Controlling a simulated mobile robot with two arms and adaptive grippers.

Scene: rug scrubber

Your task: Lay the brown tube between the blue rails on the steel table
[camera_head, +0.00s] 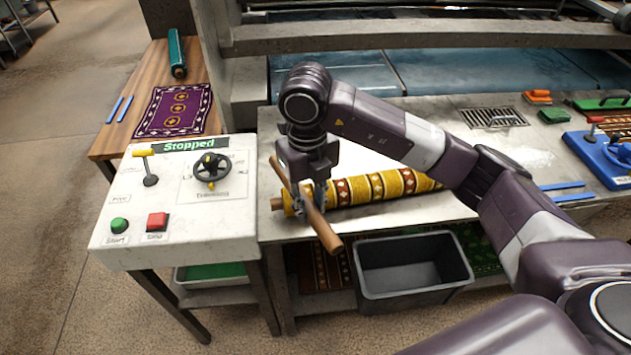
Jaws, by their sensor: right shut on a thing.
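My right gripper (307,190) points down over the left part of the steel table (345,160). It is shut on the brown tube (322,228), which slants from upper left to lower right, its lower end past the table's front edge. The tube crosses in front of the left end of a rolled yellow patterned rug (385,187); I cannot tell whether they touch. The blue rails (568,192) are two short parallel strips on the right part of the steel table, with bare surface between them. My left gripper is not in view.
A control panel (110,222) reading "Stopped" stands left. Another pair of blue strips (120,108) and a purple rug (172,112) lie on a wooden table (150,72). A black bin (410,285) sits below the steel table's front. Brushes and a blue tool (600,155) occupy the right.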

